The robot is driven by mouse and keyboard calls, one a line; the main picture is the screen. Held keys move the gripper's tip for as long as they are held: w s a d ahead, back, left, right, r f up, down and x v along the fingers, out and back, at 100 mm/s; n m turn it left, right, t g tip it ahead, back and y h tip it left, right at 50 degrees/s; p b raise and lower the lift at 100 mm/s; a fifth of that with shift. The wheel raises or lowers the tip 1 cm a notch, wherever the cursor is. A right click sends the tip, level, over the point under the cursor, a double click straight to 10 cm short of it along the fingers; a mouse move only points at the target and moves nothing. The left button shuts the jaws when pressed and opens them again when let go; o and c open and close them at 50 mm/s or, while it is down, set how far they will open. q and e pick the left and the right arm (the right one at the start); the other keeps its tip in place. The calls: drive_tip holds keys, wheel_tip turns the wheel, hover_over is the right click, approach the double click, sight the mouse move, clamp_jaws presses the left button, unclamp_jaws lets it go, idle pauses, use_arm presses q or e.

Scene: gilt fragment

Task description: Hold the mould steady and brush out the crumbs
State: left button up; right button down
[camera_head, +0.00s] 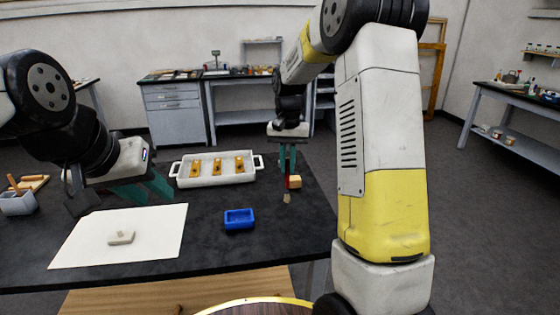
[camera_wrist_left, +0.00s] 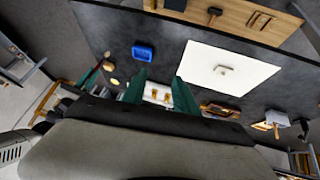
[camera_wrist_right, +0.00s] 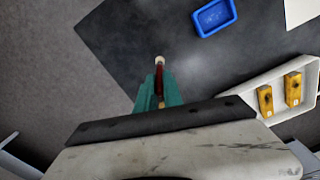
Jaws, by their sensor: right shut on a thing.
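The blue mould (camera_head: 239,219) lies on the dark table, right of the white sheet; it also shows in the left wrist view (camera_wrist_left: 143,52) and right wrist view (camera_wrist_right: 214,16). I cannot make out crumbs in it. My right gripper (camera_head: 288,163) is shut on a red-handled brush (camera_wrist_right: 158,78), whose pale tip points down, to the right of and apart from the mould. My left gripper (camera_head: 148,190) is open and empty over the table, behind the white sheet and left of the mould. Its parted teal fingers show in the left wrist view (camera_wrist_left: 160,80).
A white sheet (camera_head: 85,240) bears a small pale block (camera_head: 121,237). A white handled tray (camera_head: 215,182) with several golden pieces stands at the back. A small wooden block (camera_head: 295,182) is near the right gripper. A grey tool holder (camera_head: 18,204) stands far left. The table around the mould is clear.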

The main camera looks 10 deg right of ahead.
use_arm(q)
drive_tip(key=shift+w+d, duration=0.1)
drive_tip(key=shift+w, duration=0.1)
drive_tip(key=c, duration=0.7)
drive_tip(key=shift+w+d+f+m, duration=0.15)
drive_tip(key=shift+w+m, duration=0.2)
drive_tip(key=shift+m, duration=0.15)
clamp_jaws()
drive_tip(key=m+g+h, duration=0.5)
drive_tip(key=m+g, duration=0.1)
drive_tip(key=m, duration=1)
hover_over(230, 223)
drive_tip(key=a, duration=0.2)
wheel_tip(230, 223, down, 20)
drive_tip(key=shift+w+f, duration=0.1)
drive_tip(key=shift+f, duration=1.85)
drive_tip(key=shift+f, duration=0.5)
